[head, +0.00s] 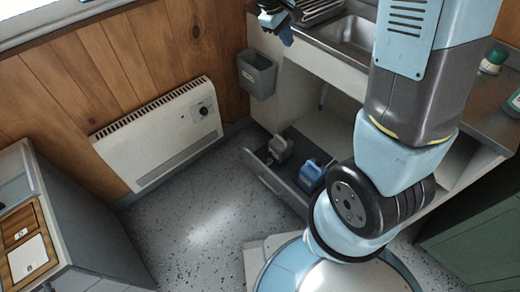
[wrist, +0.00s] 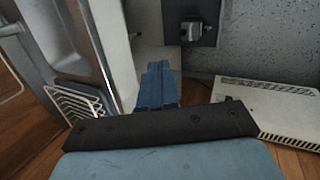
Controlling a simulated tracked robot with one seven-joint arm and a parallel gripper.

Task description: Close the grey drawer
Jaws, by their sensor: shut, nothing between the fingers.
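The grey drawer (head: 276,188) is low in the sink cabinet and stands pulled out over the floor. A grey jug (head: 281,148) and a blue jug (head: 312,175) stand in it. In the wrist view, part of the drawer (wrist: 208,38) shows beyond my fingers, with the grey jug (wrist: 190,31) in it. My gripper (head: 285,35) is shut and empty, high above the drawer beside the sink, and touches nothing that I can see. Its blue fingers (wrist: 158,72) are together in the wrist view.
A grey bin (head: 257,74) hangs on the cabinet's side. The sink (head: 348,32) and a wire rack (wrist: 85,97) are near my gripper. A white heater (head: 160,135) is on the wall. The speckled floor (head: 200,225) left of the drawer is clear.

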